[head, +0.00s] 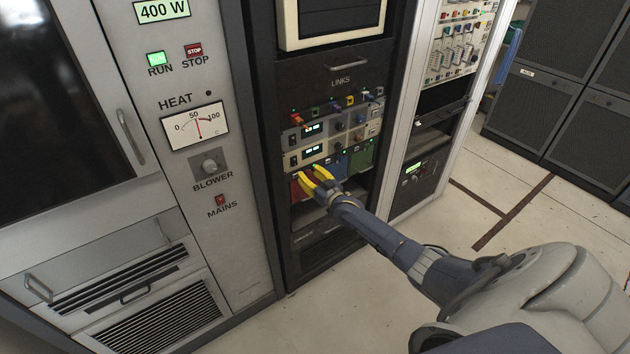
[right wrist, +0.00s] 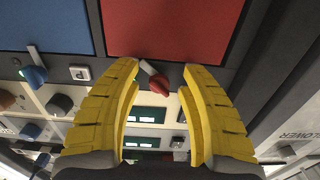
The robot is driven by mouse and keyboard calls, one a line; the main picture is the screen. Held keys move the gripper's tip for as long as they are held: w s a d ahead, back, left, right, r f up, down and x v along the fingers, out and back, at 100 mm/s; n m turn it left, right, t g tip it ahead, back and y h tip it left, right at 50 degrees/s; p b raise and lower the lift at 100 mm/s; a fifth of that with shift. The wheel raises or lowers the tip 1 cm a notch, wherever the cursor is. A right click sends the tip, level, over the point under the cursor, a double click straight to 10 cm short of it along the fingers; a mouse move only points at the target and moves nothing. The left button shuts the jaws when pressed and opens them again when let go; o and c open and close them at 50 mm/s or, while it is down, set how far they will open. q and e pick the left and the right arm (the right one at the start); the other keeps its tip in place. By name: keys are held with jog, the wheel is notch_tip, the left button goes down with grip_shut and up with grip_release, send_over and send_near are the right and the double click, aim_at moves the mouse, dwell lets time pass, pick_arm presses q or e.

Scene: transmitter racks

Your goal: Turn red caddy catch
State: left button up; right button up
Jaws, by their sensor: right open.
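The red caddy (head: 297,190) sits at the left of the lower row in the LINKS rack; my gripper partly covers it in the head view. In the right wrist view its red face (right wrist: 175,28) fills the upper middle. The red catch (right wrist: 159,87), a red knob with a pale tip, lies at the caddy's edge, slightly tilted. My right gripper (head: 311,172) has yellow fingers and is open. In the right wrist view its fingertips (right wrist: 158,72) stand on either side of the red catch, with gaps visible. The catch is hidden in the head view. My left gripper is not in view.
A blue caddy (right wrist: 45,25) with a blue catch (right wrist: 34,75) is beside the red one. A green caddy (head: 362,158) is at the row's right. Modules with knobs and lit displays (head: 312,129) sit above. A grey cabinet (head: 190,80) stands to the left.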

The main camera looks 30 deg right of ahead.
jog(key=s, duration=1.2)
jog(key=shift+d, duration=0.2)
jog(key=shift+s+f, duration=0.2)
jog(key=shift+f, duration=0.15)
jog(key=s+n, duration=0.4)
jog(key=w+n, duration=0.2)
jog(key=w, duration=0.3)
jog(key=w+n, duration=0.2)
jog(key=w, duration=0.4)
jog(key=w+r+n, duration=0.1)
jog(key=w, duration=0.4)
jog(key=shift+w+n, duration=0.4)
